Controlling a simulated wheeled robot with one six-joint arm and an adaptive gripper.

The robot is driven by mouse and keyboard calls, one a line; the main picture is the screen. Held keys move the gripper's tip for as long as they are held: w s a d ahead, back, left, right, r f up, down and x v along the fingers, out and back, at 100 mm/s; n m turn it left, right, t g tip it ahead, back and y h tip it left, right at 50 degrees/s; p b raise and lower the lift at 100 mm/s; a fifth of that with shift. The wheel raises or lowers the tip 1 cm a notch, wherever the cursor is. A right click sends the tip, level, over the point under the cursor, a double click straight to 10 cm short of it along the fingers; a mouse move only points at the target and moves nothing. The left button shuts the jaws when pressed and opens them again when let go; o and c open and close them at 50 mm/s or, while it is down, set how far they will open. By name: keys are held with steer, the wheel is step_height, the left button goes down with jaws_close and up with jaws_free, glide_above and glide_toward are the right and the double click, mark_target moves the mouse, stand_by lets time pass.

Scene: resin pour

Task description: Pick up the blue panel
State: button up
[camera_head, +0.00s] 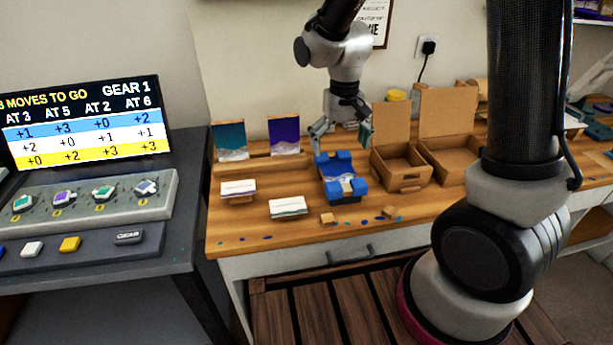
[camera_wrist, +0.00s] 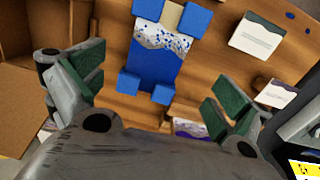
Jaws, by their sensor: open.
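The blue panel (camera_head: 338,170) lies on the wooden table, framed by blue corner blocks. In the wrist view the panel (camera_wrist: 152,72) shows a white, blue-speckled band and a bare wood-coloured part near the top edge. A blue block sits at each corner. My gripper (camera_head: 341,136) is open and empty, pointing down above and just behind the panel in the head view. In the wrist view its two green-padded fingers (camera_wrist: 158,90) are spread wide on either side of the panel's lower end. I cannot tell the exact height above it.
A teal panel (camera_head: 230,139) and a purple panel (camera_head: 284,134) stand upright at the back. Two white-topped blocks (camera_head: 239,188) (camera_head: 288,207) lie left of the blue panel. Open cardboard boxes (camera_head: 402,166) (camera_head: 450,157) stand to the right.

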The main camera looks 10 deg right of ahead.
mark_target(339, 172)
steer(key=shift+w+f, duration=0.1)
steer(key=shift+f, duration=0.5)
steer(key=f, duration=0.6)
steer(key=shift+d+f, duration=0.25)
steer(key=shift+f, duration=0.1)
steer(key=shift+c, duration=0.2)
steer(key=c, duration=0.9)
